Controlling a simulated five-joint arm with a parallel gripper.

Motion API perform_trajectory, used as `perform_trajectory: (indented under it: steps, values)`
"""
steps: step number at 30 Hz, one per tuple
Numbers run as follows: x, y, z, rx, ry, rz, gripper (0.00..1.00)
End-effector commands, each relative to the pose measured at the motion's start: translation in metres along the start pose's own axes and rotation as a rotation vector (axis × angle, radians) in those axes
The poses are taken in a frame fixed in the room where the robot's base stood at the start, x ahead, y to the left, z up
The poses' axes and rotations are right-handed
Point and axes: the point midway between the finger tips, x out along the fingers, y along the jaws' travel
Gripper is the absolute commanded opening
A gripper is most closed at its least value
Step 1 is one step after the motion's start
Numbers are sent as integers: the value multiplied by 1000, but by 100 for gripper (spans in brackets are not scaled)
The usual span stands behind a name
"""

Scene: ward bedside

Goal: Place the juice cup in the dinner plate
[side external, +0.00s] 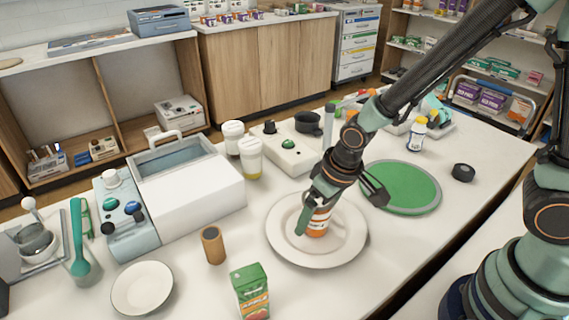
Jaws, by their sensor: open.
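An orange-and-white container, which looks like the juice cup (317,222), stands in the large white dinner plate (283,246), near its middle. My gripper (339,213) is open over the plate. One finger is in front of the cup's left side, and the other is apart from it to the right. The cup's upper part is partly hidden by my gripper. I cannot tell whether the left finger touches the cup.
A green round mat (402,187) lies right of the plate. A juice carton (250,291), a brown cylinder (213,244) and a small white plate (142,288) are to the left and front. A lidded cup with yellow contents (250,160) and a white box (200,205) stand behind.

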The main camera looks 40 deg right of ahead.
Motion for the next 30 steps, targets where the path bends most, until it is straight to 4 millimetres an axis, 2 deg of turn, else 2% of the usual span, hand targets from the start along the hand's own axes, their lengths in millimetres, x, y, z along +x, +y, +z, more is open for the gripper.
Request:
perform_trajectory:
  steps: [18, 25, 28, 30]
  values:
    - [-90, 0, -1, 0, 5, -1, 100]
    - [-111, 0, 0, 0, 2, 0, 100]
    - [-119, 5, -1, 8, 14, 2, 100]
    - [-129, 16, -2, 25, 37, 7, 100]
